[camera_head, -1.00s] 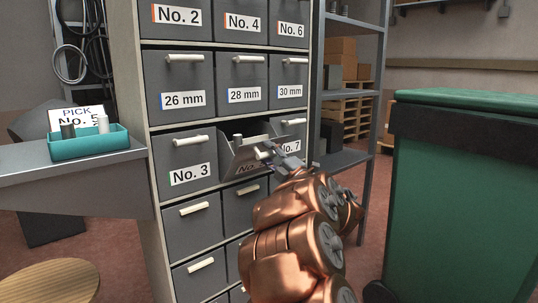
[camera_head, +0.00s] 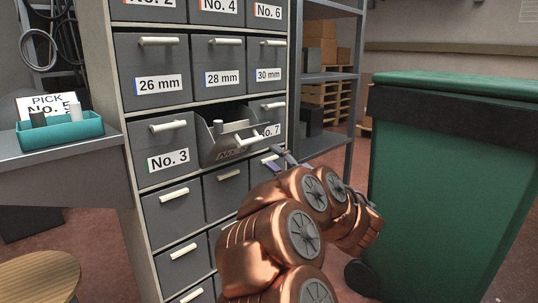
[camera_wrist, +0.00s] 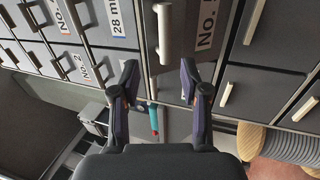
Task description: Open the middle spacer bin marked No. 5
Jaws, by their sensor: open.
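The middle bin (camera_head: 226,150), between No. 3 (camera_head: 168,160) and No. 7 (camera_head: 268,130), is tipped outward and open. Its label is foreshortened and hard to read. Its pale handle (camera_head: 248,140) is on the tilted front, and a grey and a white cylinder show inside. My gripper (camera_head: 281,161) is to the right of and below that handle, apart from it, open and empty. In the wrist view the two fingers (camera_wrist: 159,85) are spread, and a bin front with a pale handle and a "No." label (camera_wrist: 206,24) stands just beyond them.
A teal tray (camera_head: 60,132) with a pick card reading No. 5 (camera_head: 47,106) stands on the grey ledge at left. A green wheeled bin (camera_head: 445,190) stands at right. A metal shelf (camera_head: 328,78) is beside the cabinet. A round wooden top (camera_head: 38,278) is at lower left.

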